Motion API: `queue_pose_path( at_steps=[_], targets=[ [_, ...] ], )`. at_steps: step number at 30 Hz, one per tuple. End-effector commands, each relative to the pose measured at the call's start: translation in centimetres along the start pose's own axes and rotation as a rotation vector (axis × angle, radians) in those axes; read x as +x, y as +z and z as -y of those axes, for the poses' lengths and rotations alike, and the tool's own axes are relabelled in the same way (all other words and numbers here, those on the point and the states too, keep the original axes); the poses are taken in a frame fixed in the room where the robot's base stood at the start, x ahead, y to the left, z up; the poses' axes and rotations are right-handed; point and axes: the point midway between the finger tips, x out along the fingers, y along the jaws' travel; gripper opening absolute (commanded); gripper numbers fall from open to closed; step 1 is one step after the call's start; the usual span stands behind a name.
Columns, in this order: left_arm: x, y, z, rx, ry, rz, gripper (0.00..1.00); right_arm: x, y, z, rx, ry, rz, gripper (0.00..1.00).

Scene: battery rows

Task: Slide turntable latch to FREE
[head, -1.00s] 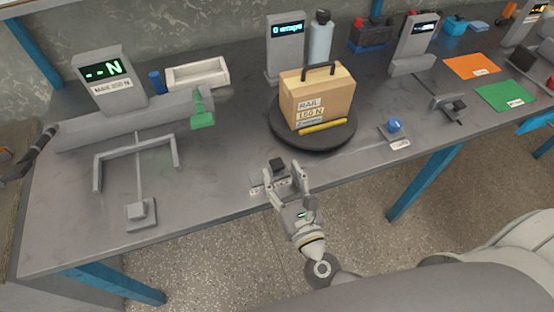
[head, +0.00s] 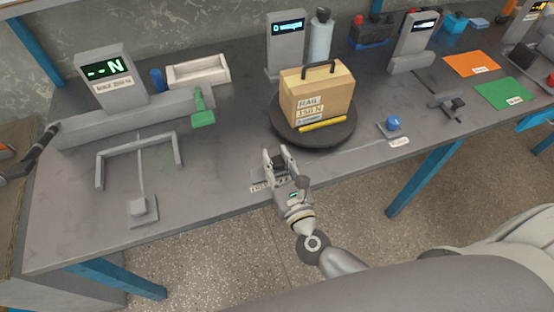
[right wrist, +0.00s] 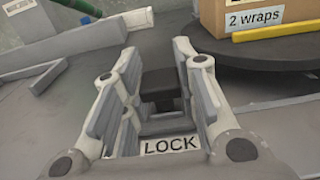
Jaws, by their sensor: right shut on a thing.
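The turntable (head: 335,139) is a dark round disc carrying a tan box (head: 318,90) with a handle and a yellow bar. My right gripper (head: 279,160) is at the bench's front edge, before the turntable. It is shut on the black knob of the latch (right wrist: 160,83), which shows between its fingers in the right wrist view. A white LOCK label (right wrist: 170,145) lies on the near side of the knob. In the head view the fingers mostly hide the latch, and no FREE label can be read. My left gripper is not in view.
A grey display post (head: 286,45) and a bottle (head: 320,38) stand behind the turntable. A blue knob (head: 393,123) is to its right. Bare bench lies between frame and gripper.

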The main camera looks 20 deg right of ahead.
Motion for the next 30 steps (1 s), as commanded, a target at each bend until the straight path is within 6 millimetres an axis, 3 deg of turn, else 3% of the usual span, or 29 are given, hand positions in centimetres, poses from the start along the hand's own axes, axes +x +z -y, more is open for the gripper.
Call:
queue_pose_path(
  at_steps=[8, 18, 28, 29, 30],
  targets=[
    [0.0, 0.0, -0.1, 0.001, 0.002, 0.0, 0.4, 0.0, 0.0, -0.2, 0.001, 0.0, 0.0, 0.0],
    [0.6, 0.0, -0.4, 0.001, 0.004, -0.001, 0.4, 0.0, -0.1, -4.5, 0.003, 0.0, -0.002, 0.0],
    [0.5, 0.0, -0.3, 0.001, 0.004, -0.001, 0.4, -0.1, -0.1, -4.9, 0.0, 0.002, -0.002, 0.0],
    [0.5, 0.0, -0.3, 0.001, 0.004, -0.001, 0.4, -0.1, -0.1, -4.9, 0.0, 0.002, -0.002, 0.3],
    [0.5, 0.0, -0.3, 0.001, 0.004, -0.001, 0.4, -0.1, -0.1, -4.9, 0.0, 0.002, -0.002, 0.35]
  ],
)
